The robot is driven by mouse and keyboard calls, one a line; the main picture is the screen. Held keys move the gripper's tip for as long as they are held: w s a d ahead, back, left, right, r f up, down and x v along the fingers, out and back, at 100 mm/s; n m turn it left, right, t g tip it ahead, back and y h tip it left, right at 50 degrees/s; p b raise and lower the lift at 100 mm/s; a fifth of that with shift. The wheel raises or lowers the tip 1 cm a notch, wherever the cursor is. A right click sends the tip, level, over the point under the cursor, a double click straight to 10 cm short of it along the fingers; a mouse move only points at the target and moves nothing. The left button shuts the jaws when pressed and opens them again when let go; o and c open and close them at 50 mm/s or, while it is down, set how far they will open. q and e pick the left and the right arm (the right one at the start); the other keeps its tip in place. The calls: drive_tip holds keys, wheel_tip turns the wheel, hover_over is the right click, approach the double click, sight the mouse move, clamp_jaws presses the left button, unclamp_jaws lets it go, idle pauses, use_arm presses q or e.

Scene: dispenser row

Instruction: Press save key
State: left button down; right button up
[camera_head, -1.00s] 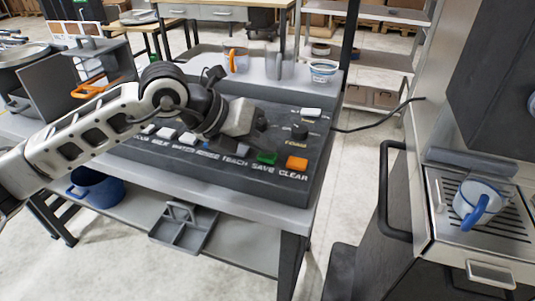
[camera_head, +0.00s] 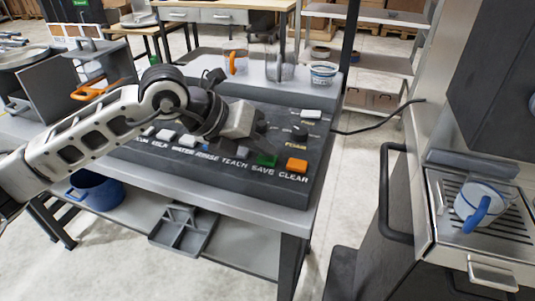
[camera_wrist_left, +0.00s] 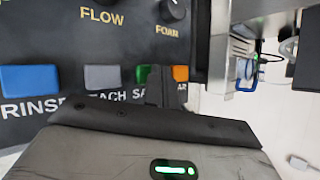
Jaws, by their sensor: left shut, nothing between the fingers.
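The save key is a green key (camera_head: 266,160) labelled SAVE on the dark sloped control panel (camera_head: 240,180), between the grey teach key (camera_head: 243,153) and the orange clear key (camera_head: 297,165). My left gripper (camera_head: 262,144) is shut and empty, with its dark fingertips just behind the save key in the head view. In the left wrist view the dark fingers (camera_wrist_left: 158,86) cover part of the green save key (camera_wrist_left: 142,73) and its label. I cannot tell whether they touch it. My right gripper is not in view.
A knob (camera_head: 299,131) and a white key (camera_head: 311,114) sit behind the clear key. Cups, including a white one with blue bands (camera_head: 322,73), stand behind the panel. A machine with a mug (camera_head: 480,205) on its drip tray stands at the right.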

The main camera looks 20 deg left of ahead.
sight(261, 159)
use_arm(q)
drive_tip(key=shift+r+p, duration=0.3)
drive_tip(key=shift+r, duration=0.4)
drive_tip(key=shift+r, duration=0.3)
drive_tip(key=shift+r+p, duration=1.6)
drive_tip(key=shift+r, duration=0.65)
